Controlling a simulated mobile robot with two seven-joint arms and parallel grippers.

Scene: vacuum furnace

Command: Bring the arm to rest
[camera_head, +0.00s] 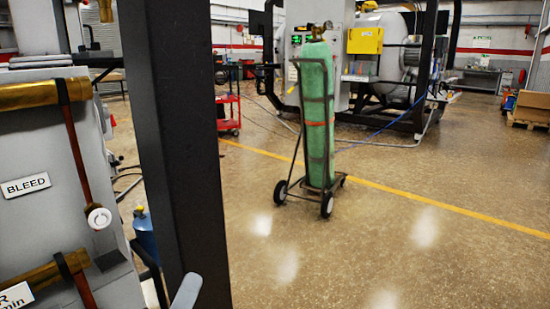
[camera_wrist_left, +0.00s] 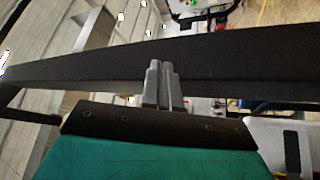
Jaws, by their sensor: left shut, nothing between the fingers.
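My left gripper (camera_wrist_left: 163,82) is in the middle of the left wrist view. Its two grey fingers are together, with nothing held between them. The fingertips show in front of a dark beam (camera_wrist_left: 250,55) that crosses the picture; I cannot tell whether they touch it. In the head view I cannot clearly make out the left gripper. My right gripper is in neither view.
A dark upright post (camera_head: 180,150) stands close in the head view. Left of it is a grey panel (camera_head: 35,225) with a BLEED label and brass pipes. A green gas cylinder (camera_head: 317,120) stands on a wheeled cart.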

